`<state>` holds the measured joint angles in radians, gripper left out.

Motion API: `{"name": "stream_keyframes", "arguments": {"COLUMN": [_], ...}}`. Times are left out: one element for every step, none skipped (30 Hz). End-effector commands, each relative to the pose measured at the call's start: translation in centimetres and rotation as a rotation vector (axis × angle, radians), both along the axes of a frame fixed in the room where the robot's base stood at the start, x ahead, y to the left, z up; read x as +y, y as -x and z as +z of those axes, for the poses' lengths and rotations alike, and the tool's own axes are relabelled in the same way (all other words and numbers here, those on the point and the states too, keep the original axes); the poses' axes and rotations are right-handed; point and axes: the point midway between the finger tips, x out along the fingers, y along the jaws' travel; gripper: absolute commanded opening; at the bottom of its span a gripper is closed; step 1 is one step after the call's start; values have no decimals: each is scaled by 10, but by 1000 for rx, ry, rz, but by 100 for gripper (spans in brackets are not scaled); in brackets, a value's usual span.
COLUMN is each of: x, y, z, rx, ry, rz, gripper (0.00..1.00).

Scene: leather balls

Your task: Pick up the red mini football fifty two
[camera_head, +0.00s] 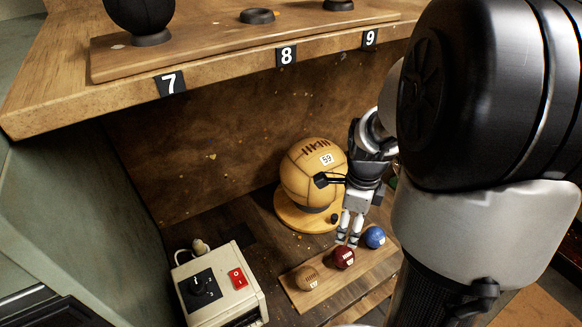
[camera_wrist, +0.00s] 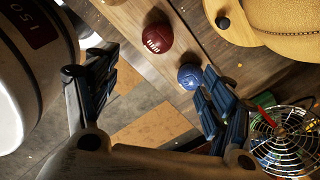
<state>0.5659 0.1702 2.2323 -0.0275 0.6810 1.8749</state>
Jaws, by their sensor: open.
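The red mini football (camera_head: 343,257) sits in the middle of a row of three small balls on a wooden board (camera_head: 330,282). It has a pale label too small to read. In the wrist view the red ball (camera_wrist: 158,37) lies beyond my fingertips, towards the top. My gripper (camera_head: 350,232) is open and empty, pointing down just above and behind the red ball, apart from it. In the wrist view its two fingers (camera_wrist: 158,72) are spread wide.
A blue mini ball (camera_head: 374,237) is right of the red one, a tan ball (camera_head: 306,279) left. A large tan ball (camera_head: 313,174) marked 59 stands close behind on a round base. A switch box (camera_head: 219,288) is at left. A numbered shelf (camera_head: 230,62) overhangs. A wire cage (camera_wrist: 285,140) is near my right finger.

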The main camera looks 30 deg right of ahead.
Motion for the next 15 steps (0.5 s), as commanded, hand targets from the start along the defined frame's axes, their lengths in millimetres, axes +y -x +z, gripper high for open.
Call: {"name": "stream_keyframes", "arguments": {"x": [-2, -3, -3, -3, -3, -3, -3, -3, -3, -3, -3, -3, -4, -4, -4], "y": [1, 1, 1, 1, 1, 0, 0, 0, 0, 0, 0, 0, -1, -1, -1], "z": [-1, -2, -4, -7, -10, -16, -21, -27, -36, -43, -50, -59, -66, -72, -81], "rx": [3, 3, 4, 5, 5, 5, 5, 7, 7, 7, 7, 7, 7, 7, 7], "ry": [-3, -4, -5, -5, -5, -5, -5, -6, -6, -7, -7, -7, -6, -6, -6], "rz": [-23, -30, -34, -35, -34, -33, -33, -32, -32, -32, -31, -31, -31, -31, -30], "gripper": [76, 76, 76, 76, 76, 76, 76, 76, 76, 76, 76, 76, 76, 76, 76]}}
